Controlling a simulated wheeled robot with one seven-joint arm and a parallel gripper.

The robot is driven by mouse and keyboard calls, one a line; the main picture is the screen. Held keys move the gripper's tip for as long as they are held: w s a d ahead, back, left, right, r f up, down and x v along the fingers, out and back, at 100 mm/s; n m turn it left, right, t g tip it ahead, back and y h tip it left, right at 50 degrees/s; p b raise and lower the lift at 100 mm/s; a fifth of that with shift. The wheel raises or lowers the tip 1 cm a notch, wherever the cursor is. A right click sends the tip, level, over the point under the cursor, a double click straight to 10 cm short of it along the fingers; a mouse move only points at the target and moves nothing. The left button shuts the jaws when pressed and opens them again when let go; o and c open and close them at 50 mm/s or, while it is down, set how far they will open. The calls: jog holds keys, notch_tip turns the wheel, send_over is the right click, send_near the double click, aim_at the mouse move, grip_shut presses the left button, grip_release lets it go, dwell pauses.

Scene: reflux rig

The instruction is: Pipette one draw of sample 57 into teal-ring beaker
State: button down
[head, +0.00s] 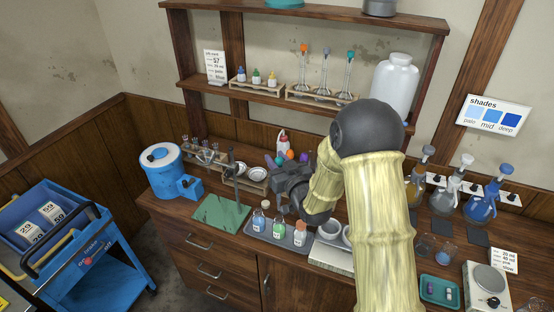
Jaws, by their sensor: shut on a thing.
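My gripper (283,205) is at the middle of the bench, above a grey tray (252,234) of labelled sample bottles. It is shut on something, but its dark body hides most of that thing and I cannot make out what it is. The tray holds a blue bottle (258,221), a green bottle (278,229) and a pinkish-red bottle (299,234). Their label numbers are too small to read. Purple, orange and teal bulbs (289,155) show behind the gripper. Small glass beakers (425,246) stand at right; no teal ring is clear on them.
A green mat (220,214), a blue-white tub (162,168) and a clamp stand (233,181) are at left. Flasks (447,194), a teal tray (440,290) and a hotplate (486,286) are at right. My arm hides the centre right.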

aim_at(280, 196)
notch_tip(280, 196, down, 13)
jog(key=b, duration=1.1)
jog(key=shift+r+b, duration=0.1)
jog(key=shift+b, duration=0.25)
jog(key=shift+f+b, duration=0.3)
jog(key=shift+b, duration=0.05)
jog(key=c, duration=1.8)
grip_release()
jog(key=shift+o, duration=0.2)
jog(key=shift+s, duration=0.1)
jog(key=shift+r, duration=0.1)
